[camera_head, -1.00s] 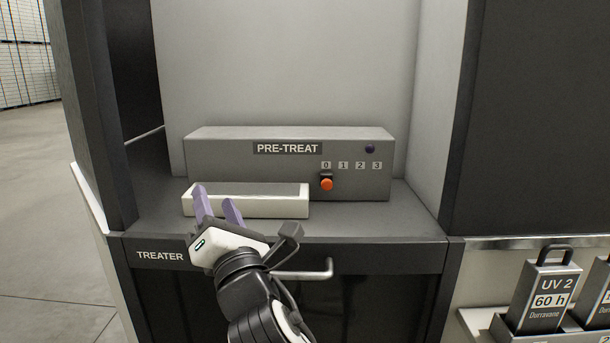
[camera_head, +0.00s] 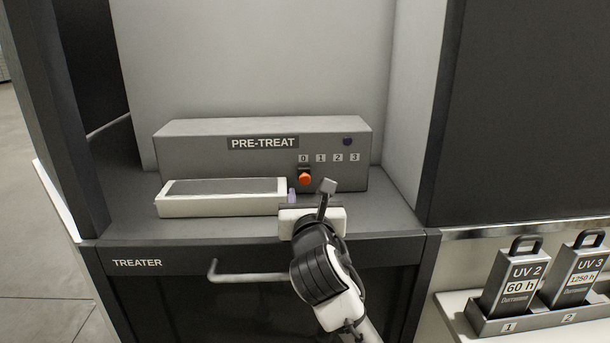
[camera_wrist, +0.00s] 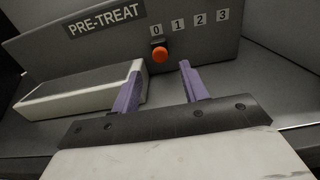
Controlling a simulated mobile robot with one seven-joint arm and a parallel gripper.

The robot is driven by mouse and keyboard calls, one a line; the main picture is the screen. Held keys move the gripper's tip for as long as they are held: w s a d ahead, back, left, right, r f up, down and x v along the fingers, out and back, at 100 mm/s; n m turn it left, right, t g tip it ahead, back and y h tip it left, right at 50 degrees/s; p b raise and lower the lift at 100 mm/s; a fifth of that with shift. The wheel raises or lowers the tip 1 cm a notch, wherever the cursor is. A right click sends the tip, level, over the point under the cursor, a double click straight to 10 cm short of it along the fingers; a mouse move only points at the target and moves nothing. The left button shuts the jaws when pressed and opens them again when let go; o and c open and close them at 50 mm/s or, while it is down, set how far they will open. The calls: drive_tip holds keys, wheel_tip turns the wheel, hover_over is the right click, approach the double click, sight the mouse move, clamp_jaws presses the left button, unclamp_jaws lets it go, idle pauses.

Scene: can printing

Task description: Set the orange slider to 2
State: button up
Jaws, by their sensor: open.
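The orange slider (camera_head: 305,178) is a round knob on the front of the grey PRE-TREAT box (camera_head: 230,158). It sits below the label 0 (camera_head: 303,158), at the left end of the row 0, 1, 2, 3. In the wrist view the orange slider (camera_wrist: 159,55) shows beyond the purple fingers, roughly in line with the gap between them. My gripper (camera_head: 298,196) is in front of the box, below the slider. In the wrist view my gripper (camera_wrist: 157,88) is open and empty, and its fingers are apart from the knob.
A white-rimmed tray (camera_head: 220,208) stands in front of the box, just left of my gripper. A dark round light (camera_head: 347,142) is at the box's upper right. The TREATER cabinet has a bar handle (camera_head: 250,276). UV cartridges (camera_head: 515,280) stand at the right.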

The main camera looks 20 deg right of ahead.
sight(305, 179)
drive_tip(key=p+x, duration=0.2)
drive_tip(key=x, duration=0.5)
clamp_jaws()
